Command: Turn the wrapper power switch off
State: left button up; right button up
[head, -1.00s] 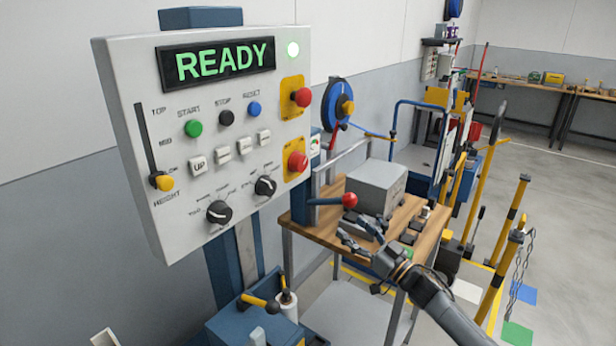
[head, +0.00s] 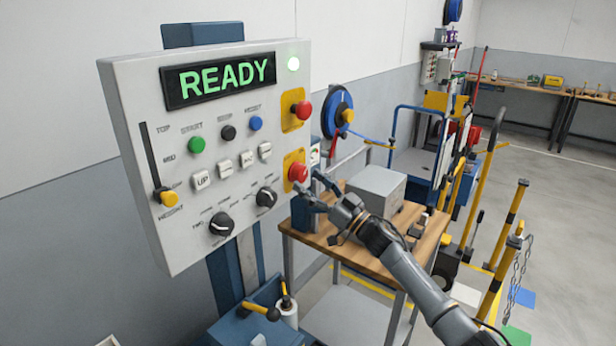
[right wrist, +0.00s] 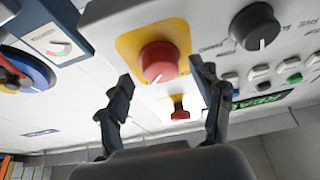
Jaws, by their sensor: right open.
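The wrapper's grey control panel (head: 140,85) fills the left of the head view; its display (head: 218,80) reads READY in green. A red knob on a yellow plate (head: 297,172), seemingly the power switch, sits at the panel's lower right edge. In the right wrist view this red knob (right wrist: 160,62) has a white mark pointing down in the picture. My right gripper (head: 314,188) is open just in front of the knob. In the right wrist view its fingertips (right wrist: 162,80) lie on either side of the knob; I cannot tell whether they touch it. My left gripper is not in view.
A second red button (head: 303,110) on yellow sits above the knob. A black dial (head: 265,197) is close on its left. A wooden table (head: 300,222) with a grey box (head: 376,190) stands below my right arm.

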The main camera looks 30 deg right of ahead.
jog(key=shift+w+a+r, duration=0.2)
jog(key=shift+w+a, duration=0.05)
jog(key=shift+w, duration=0.35)
